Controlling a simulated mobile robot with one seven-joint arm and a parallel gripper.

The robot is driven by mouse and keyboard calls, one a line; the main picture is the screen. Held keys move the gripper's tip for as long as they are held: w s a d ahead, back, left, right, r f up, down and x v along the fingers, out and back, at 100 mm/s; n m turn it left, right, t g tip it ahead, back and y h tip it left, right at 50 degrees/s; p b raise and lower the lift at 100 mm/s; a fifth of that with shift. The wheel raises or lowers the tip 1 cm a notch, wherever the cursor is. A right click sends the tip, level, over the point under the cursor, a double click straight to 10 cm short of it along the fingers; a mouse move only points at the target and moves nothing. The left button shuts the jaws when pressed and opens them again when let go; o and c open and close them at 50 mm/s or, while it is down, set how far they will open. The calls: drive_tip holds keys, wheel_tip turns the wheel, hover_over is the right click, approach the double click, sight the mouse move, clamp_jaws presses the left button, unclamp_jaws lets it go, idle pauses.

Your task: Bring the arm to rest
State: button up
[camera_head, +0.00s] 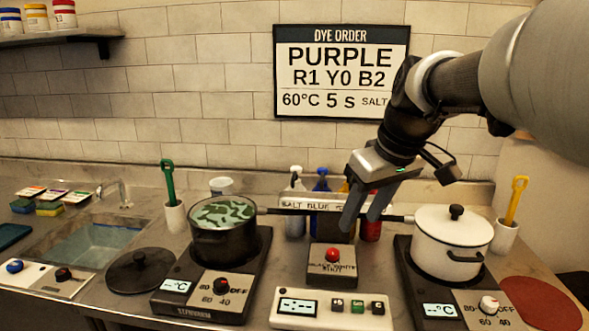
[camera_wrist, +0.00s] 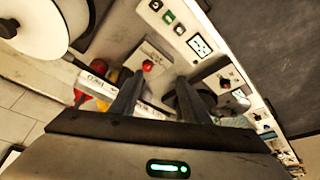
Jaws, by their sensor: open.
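My gripper (camera_head: 365,207) hangs from the arm in front of the wall, above the middle of the counter (camera_head: 250,295). Its two fingers are apart with nothing between them. In the wrist view the gripper (camera_wrist: 155,90) also shows open and empty, with a green light on its body. In the head view the fingers overlap the bottle rack (camera_head: 300,205) and stand above and behind the red-button box (camera_head: 332,265). I cannot tell the exact gap to the rack. My arm reaches in from the upper right.
A black pot (camera_head: 222,238) with green-patterned contents stands on the left hotplate. A lidded white pot (camera_head: 450,245) stands on the right one. A control panel (camera_head: 330,308) lies at the front. A sink (camera_head: 95,240) is at left, a red round mat (camera_head: 540,303) at right.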

drive_tip(key=s+a+f+m+t+h, duration=0.1)
drive_tip(key=s+f+m, duration=0.15)
drive_tip(key=s, duration=0.65)
drive_tip(key=s+a+f+m+t+h, duration=0.15)
drive_tip(key=s+f, duration=0.25)
drive_tip(key=s, duration=0.5)
wheel_tip(320, 180, up, 17)
drive_tip(key=p, duration=1.7)
drive_tip(key=shift+m+g+y, duration=0.35)
drive_tip(key=shift+m+g, duration=0.05)
drive_tip(key=shift+g, duration=0.05)
